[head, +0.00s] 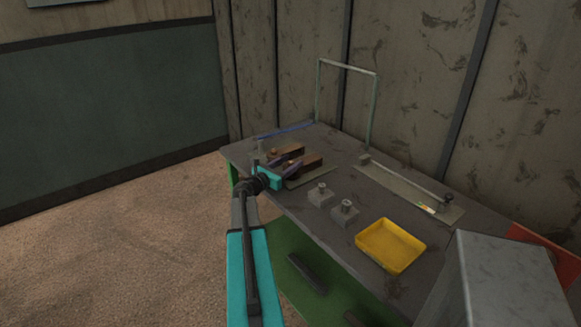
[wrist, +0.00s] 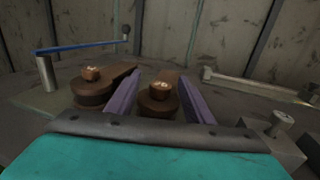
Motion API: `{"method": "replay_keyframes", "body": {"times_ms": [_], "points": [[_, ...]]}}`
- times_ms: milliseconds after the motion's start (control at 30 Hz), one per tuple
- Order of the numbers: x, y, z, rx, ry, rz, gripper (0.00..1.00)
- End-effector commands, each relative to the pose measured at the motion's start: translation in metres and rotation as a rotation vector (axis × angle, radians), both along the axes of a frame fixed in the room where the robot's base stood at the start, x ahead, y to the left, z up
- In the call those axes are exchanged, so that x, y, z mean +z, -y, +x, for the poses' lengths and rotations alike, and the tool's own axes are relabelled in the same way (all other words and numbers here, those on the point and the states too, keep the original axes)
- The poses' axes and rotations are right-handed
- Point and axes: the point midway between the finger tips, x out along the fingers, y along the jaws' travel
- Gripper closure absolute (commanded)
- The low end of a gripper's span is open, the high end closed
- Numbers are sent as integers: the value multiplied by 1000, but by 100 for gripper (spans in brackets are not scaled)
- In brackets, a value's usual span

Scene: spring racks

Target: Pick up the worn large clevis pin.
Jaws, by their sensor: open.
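Two brown wooden-looking levers with rounded ends lie side by side, each with a copper-coloured pin head on top. In the wrist view the right pin (wrist: 159,87) sits on the right lever (wrist: 158,105), and the left pin (wrist: 91,72) sits on the left lever (wrist: 92,94). I cannot tell from wear marks which one is the worn large clevis pin. My gripper (wrist: 161,78) is open, its two purple fingers either side of the right pin, with a gap on both sides. In the head view my gripper (head: 289,164) is at the levers, partly hiding them.
A yellow tray (head: 390,246) is farther right. A plate with a long rod (head: 405,183) lies behind. A blue bar (wrist: 80,47) on a post is at left. A grey box (head: 508,280) stands front right.

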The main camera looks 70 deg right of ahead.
Motion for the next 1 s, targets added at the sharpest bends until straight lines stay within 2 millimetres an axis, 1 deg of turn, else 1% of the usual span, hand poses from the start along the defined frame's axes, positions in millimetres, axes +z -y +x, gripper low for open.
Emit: {"method": "replay_keyframes", "body": {"times_ms": [33, 133, 667, 700, 767, 900, 967, 1000], "points": [[0, 4, -1, 0, 0, 0, 53], [0, 8, -2, 1, 0, 0, 53], [0, 7, -3, 1, 0, 0, 53], [0, 7, -3, 1, 0, 0, 54], [0, 7, -3, 1, 0, 0, 64], [0, 7, -3, 1, 0, 0, 88], [0, 7, -3, 1, 0, 0, 98], [0, 7, -3, 1, 0, -1, 100]]}}
